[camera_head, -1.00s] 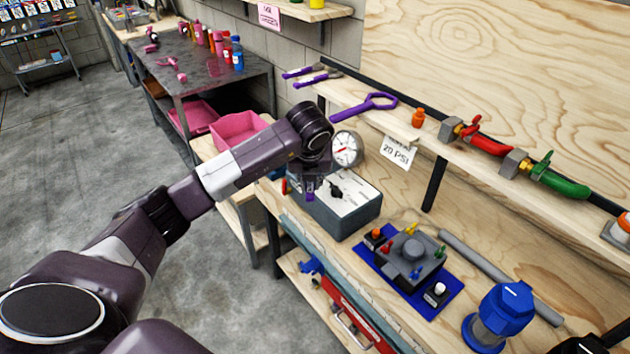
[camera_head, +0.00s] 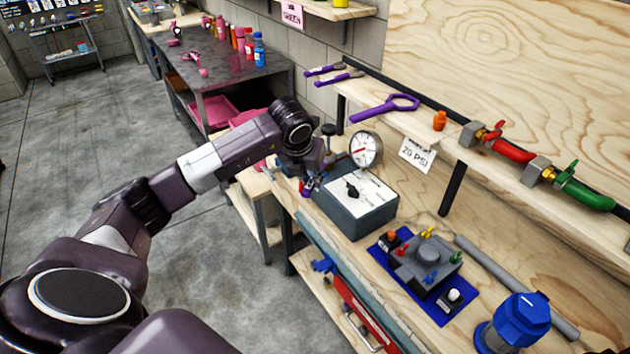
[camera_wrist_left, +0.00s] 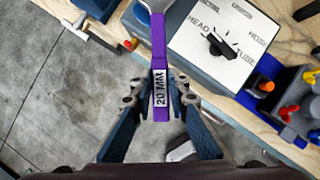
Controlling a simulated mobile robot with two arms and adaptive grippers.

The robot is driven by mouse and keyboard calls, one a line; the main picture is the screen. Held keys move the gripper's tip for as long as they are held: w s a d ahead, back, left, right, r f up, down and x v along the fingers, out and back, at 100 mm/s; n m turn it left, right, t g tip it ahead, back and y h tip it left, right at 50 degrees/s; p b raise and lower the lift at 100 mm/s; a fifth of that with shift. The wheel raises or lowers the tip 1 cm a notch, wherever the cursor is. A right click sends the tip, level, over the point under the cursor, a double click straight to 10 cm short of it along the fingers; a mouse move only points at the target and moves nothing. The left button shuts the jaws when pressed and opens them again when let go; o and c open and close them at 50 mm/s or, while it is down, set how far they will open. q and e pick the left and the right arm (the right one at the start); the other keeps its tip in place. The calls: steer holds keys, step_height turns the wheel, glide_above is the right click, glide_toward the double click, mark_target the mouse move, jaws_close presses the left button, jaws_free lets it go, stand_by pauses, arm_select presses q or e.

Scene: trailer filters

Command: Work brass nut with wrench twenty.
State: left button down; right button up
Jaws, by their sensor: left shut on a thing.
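My left gripper (camera_wrist_left: 158,92) is shut on a purple wrench (camera_wrist_left: 160,55) marked "20 MM". The wrench points away from the gripper, and its grey head is partly cut off at the top of the left wrist view. In the head view, the left gripper (camera_head: 312,182) is at the near left corner of the grey control box (camera_head: 352,208), hiding most of the wrench. My right gripper is not in view.
A round gauge (camera_head: 365,149) stands behind the box. A blue mat (camera_head: 460,312) with a grey valve block and a blue regulator (camera_head: 522,318) are further right on the bench. Another purple wrench (camera_head: 388,107) lies on the shelf. Open floor (camera_head: 190,270) is at left.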

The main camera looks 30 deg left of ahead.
arm_select(q)
steer(key=a+m+b, duration=0.1)
steer(key=a+m+h+b, duration=0.1)
steer(key=a, duration=0.1)
steer(key=a+m+b, duration=0.1)
steer(key=a, duration=0.1)
steer(key=shift+w+r+m+t+h, duration=0.15)
steer(key=shift+r+m+t+h, duration=0.15)
steer(key=shift+r+m, duration=0.1)
stand_by(0.3)
steer(key=shift+a, duration=0.1)
steer(key=shift+d+f, duration=0.15)
steer(key=shift+d, duration=0.35)
stand_by(0.4)
steer(key=shift+s+f, duration=0.3)
steer(key=shift+s, duration=0.1)
